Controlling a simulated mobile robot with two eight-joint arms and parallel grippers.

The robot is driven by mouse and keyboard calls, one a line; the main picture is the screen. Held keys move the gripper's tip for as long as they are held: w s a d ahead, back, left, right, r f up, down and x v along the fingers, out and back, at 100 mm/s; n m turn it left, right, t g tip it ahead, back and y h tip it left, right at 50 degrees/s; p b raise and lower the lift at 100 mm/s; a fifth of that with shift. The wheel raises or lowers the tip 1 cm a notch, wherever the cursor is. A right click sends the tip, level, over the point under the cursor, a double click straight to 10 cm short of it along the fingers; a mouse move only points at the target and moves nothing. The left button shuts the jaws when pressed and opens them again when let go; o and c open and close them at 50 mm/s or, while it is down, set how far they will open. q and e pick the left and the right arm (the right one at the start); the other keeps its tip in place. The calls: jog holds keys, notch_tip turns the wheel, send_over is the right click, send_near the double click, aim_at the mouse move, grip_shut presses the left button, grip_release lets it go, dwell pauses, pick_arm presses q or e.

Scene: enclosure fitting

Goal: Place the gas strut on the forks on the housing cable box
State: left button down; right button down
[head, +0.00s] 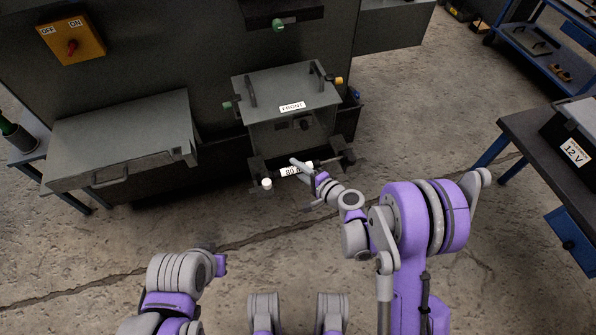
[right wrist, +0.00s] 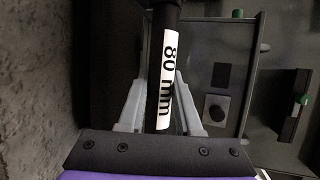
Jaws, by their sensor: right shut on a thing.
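The grey housing cable box (head: 268,137) stands in the middle of the head view, with a FRONT label on its lid. Two dark upright bars, possibly the forks, stand on its top. The dark gas strut with a white "80 mm" label (head: 290,171) is in front of the box's lower part. My right gripper (head: 304,168) is shut on the strut around its label. In the right wrist view the strut (right wrist: 165,75) runs between the two grey fingers. My left arm is low at the left; its fingers cannot be made out (head: 221,264).
A dark cabinet wall with an OFF/ON switch box (head: 71,43) rises behind. A table with a 12 V box (head: 575,150) is at the right. The floor between is clear.

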jog(key=shift+f, duration=0.8)
jog(key=shift+f, duration=0.1)
jog(key=c, duration=0.6)
grip_release()
jog(key=s+d+r+n+g+h, duration=0.2)
jog(key=s+d, duration=0.4)
jog(key=s, duration=0.4)
jog(key=s+d+r+n+g+h, duration=0.2)
jog(key=s+d+r+n+h, duration=0.2)
jog(key=s, duration=0.6)
jog(key=s+d+r+n+g+h+p, duration=0.1)
jog(key=s+d+r+n, duration=0.4)
jog(key=s, duration=0.5)
notch_tip(320, 180, up, 2)
jog(key=d+g+h, duration=0.1)
jog(key=d+h, duration=0.1)
jog(key=shift+s+d+g+h, duration=0.25)
jog(key=shift+d+g+h, duration=0.05)
jog(key=shift+d, duration=0.05)
